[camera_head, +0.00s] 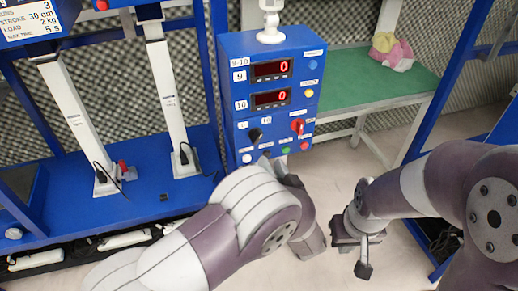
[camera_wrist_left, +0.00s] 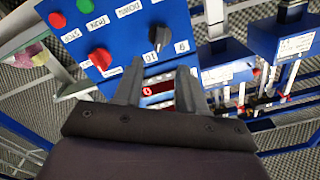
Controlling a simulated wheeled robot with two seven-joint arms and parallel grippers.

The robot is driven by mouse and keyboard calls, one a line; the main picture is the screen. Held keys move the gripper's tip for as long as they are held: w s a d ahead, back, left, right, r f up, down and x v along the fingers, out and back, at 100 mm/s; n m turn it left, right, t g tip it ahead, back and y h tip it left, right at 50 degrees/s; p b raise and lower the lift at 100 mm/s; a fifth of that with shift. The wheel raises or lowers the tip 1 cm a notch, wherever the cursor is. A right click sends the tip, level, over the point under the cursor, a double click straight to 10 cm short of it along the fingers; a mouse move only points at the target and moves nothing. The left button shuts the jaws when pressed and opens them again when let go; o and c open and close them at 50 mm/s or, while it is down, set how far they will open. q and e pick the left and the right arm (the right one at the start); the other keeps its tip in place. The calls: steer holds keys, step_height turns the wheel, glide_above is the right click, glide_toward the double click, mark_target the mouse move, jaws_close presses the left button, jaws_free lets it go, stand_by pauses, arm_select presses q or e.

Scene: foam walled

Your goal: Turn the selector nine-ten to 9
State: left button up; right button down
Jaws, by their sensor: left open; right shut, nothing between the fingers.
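The selector nine-ten is a black knob (camera_head: 255,135) on the lower front of the blue control box (camera_head: 228,95), below small labels 9 (camera_head: 243,125) and 10 (camera_head: 266,121). The knob (camera_wrist_left: 158,36) also shows in the left wrist view, beyond the fingertips and apart from them. I cannot tell for sure which label it points to. My left gripper (camera_wrist_left: 160,72) is open and empty, its fingers facing the panel. In the head view my left wrist hides most of it, below the box. My right gripper (camera_head: 363,268) is shut and empty, right of the box and well away from it.
A red knob (camera_head: 298,127) sits right of the black one, with several push buttons (camera_head: 286,150) below. Two displays (camera_head: 271,69) above read 0. A green-topped table (camera_head: 385,85) with a plush toy (camera_head: 391,52) stands behind. Blue frames (camera_head: 140,160) stand at left.

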mark_target(259, 139)
arm_select(q)
steer(key=b+x, duration=0.3)
steer(key=x, duration=0.6)
steer(key=shift+w+a+f, duration=0.1)
steer(key=shift+w+f, duration=0.1)
steer(key=shift+w, duration=0.05)
steer(key=shift+w+a, duration=0.1)
steer(key=shift+w, duration=0.35)
steer(key=shift+r, duration=0.1)
jaws_close()
